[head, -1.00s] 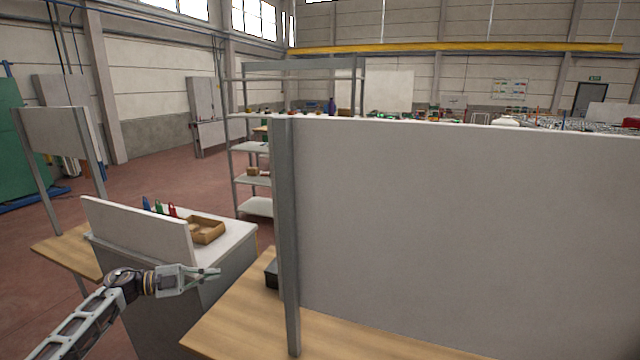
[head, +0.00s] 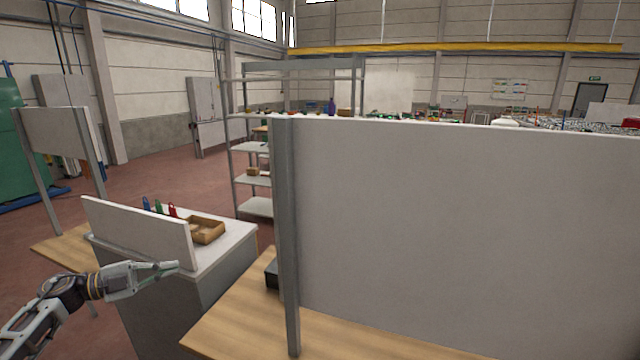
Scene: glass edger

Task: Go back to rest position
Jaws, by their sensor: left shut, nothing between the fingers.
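My left gripper (head: 168,267) is in the lower left of the head view, at the end of my arm coming in from the left. Its fingers are together with nothing between them. It shows in front of the white cabinet (head: 215,283) and its upright white panel (head: 138,232); whether it touches them I cannot tell, but a gap seems to show. My right gripper is not in view.
A wooden table (head: 235,318) with a large grey panel (head: 470,230) on a metal post (head: 287,240) fills the right. A cardboard box (head: 206,230) and several coloured tools sit on the cabinet. Metal shelves (head: 252,180) stand behind. Open red floor (head: 150,178) lies at the left.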

